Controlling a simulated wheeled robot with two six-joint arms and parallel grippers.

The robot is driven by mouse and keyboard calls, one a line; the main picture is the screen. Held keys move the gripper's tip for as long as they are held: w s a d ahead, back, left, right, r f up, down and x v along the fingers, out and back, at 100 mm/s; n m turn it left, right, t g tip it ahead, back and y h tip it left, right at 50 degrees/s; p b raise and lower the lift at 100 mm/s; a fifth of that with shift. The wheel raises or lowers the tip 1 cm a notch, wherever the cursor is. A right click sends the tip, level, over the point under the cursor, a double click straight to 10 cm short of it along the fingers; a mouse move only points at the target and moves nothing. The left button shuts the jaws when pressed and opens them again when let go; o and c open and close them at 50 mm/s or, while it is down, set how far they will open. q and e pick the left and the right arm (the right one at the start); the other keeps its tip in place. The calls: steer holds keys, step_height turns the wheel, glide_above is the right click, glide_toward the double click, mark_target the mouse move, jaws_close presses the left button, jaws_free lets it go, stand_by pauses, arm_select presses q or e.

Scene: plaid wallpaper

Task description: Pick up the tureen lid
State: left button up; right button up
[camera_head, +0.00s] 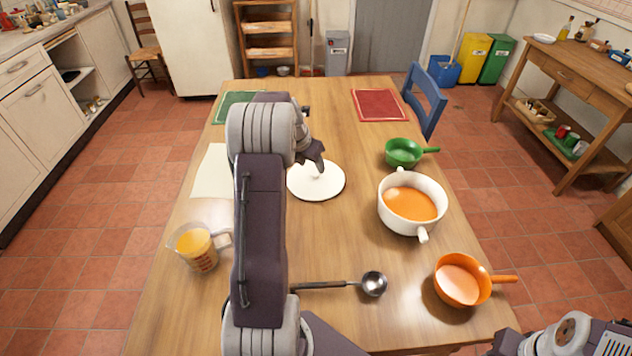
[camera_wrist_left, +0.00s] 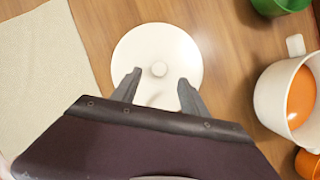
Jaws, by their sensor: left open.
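The tureen lid (camera_head: 318,185) is a round white disc with a small knob, lying on the wooden table. In the left wrist view the lid (camera_wrist_left: 158,50) lies beneath my left gripper, its knob (camera_wrist_left: 159,69) ahead of and between the two spread fingers. My left gripper (camera_head: 317,165) is open and empty, above the lid; the wrist view shows its fingertips (camera_wrist_left: 158,78) apart. The white tureen (camera_head: 423,208), holding orange soup, stands to the right of the lid. My right arm shows at the bottom right corner, but its gripper fingers are not in view.
A green pan (camera_head: 403,152) and an orange pan (camera_head: 461,281) stand on the right side. A ladle (camera_head: 373,284) lies in front. A measuring jug (camera_head: 195,247) with orange liquid is at left, near a pale cloth (camera_head: 211,172). A red mat (camera_head: 379,105) lies at the back.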

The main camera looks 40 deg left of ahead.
mark_target(315, 172)
arm_select(q)
steer(key=b+x, duration=0.1)
steer(key=x, duration=0.4)
steer(key=shift+w+f, duration=0.2)
steer(key=shift+f, duration=0.1)
steer(key=shift+r, duration=0.1)
jaws_close()
